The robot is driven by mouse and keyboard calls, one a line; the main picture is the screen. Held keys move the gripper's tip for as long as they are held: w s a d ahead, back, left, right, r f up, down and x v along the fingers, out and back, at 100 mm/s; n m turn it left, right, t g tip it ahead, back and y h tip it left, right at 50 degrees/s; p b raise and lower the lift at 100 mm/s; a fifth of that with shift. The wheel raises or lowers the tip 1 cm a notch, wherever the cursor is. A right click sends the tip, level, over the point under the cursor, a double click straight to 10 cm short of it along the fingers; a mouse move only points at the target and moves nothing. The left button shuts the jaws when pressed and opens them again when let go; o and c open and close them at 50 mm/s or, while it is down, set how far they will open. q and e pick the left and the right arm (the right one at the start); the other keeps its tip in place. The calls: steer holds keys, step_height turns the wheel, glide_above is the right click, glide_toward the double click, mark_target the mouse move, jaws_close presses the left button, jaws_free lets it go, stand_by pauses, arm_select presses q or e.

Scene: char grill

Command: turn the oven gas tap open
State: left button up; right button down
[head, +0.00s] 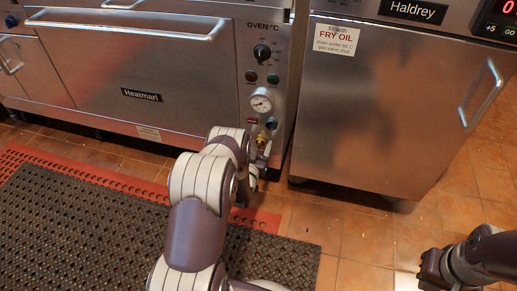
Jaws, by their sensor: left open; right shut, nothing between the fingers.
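The oven (140,70), labelled Heatmarl, fills the upper left, with its control panel at its right end. Low on this panel, below the round gauge (261,103), is a small yellow, brass-like fitting (262,140), which looks like the gas tap; its handle angle is too small to tell. My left gripper (259,156) is open at the fitting, largely hidden by my own arm; I cannot tell whether its fingers touch it. My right gripper (428,269) is shut and empty at the lower right, above the tiles and well away from the oven.
A steel fryer cabinet (385,120), labelled Haldrey, stands to the right with a projecting door handle (482,95). A narrow gap separates it from the oven. A dark knob (262,52) sits above the gauge. A black perforated mat (90,225) with red edging covers the left floor.

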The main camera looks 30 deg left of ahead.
arm_select(q)
steer(key=shift+c, duration=0.3)
steer(key=c, duration=1)
steer(key=n+p, duration=0.1)
steer(key=n, duration=0.2)
steer(key=shift+a+r, duration=0.1)
steer(key=shift+a, duration=0.05)
steer(key=n, duration=0.3)
steer(key=n+p, duration=0.1)
steer(key=n, duration=0.1)
steer(key=shift+s+a+f, duration=0.1)
steer(key=shift+a+f, duration=0.1)
steer(key=shift+a, duration=0.05)
steer(key=n, duration=0.4)
steer(key=shift+a+f+n+p, duration=0.1)
steer(key=shift+f+n+p, duration=0.1)
steer(key=shift+n+p, duration=0.15)
steer(key=shift+s+f+n, duration=0.1)
steer(key=shift+f+n, duration=0.05)
steer(key=shift+n, duration=1.15)
steer(key=shift+f+n, duration=0.15)
steer(key=shift+n, duration=1.1)
